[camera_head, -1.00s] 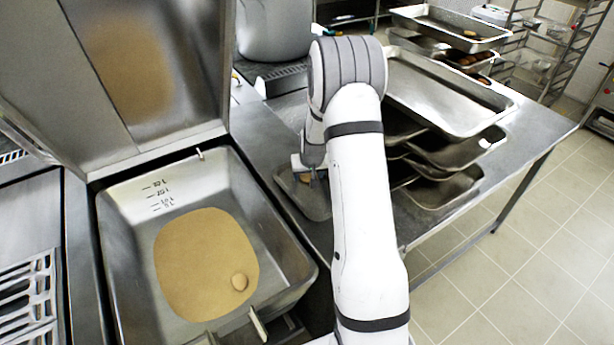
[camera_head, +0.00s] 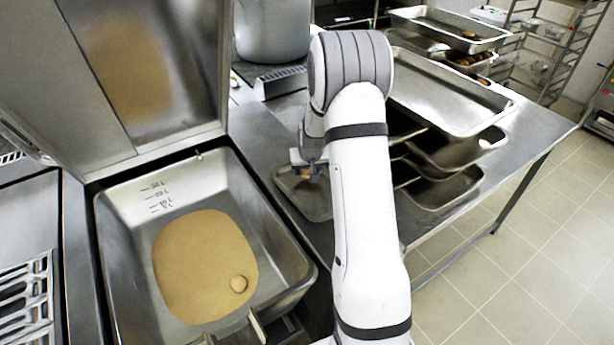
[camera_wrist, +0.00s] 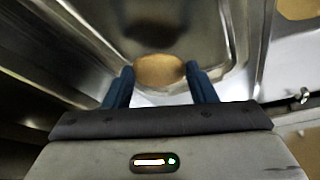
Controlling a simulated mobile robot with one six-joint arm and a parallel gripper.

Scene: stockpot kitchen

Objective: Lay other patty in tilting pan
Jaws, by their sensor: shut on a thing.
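The tilting pan (camera_head: 120,215) stands open at the left, with a tan layer (camera_head: 195,265) on its floor. My gripper (camera_head: 311,166) is over a small metal tray (camera_head: 285,183) on the table right of the pan, and my arm partly hides both. In the wrist view my gripper (camera_wrist: 160,88) is shut on another tan patty (camera_wrist: 158,70), which sits between the two dark blue fingers. Whether this patty touches the tray cannot be told.
The pan's raised lid (camera_head: 185,60) stands behind it. Several stacked metal trays (camera_head: 450,95) lie on the table right of my arm. A large pot (camera_head: 272,30) stands at the back. The pan's right rim lies between my gripper and the pan floor.

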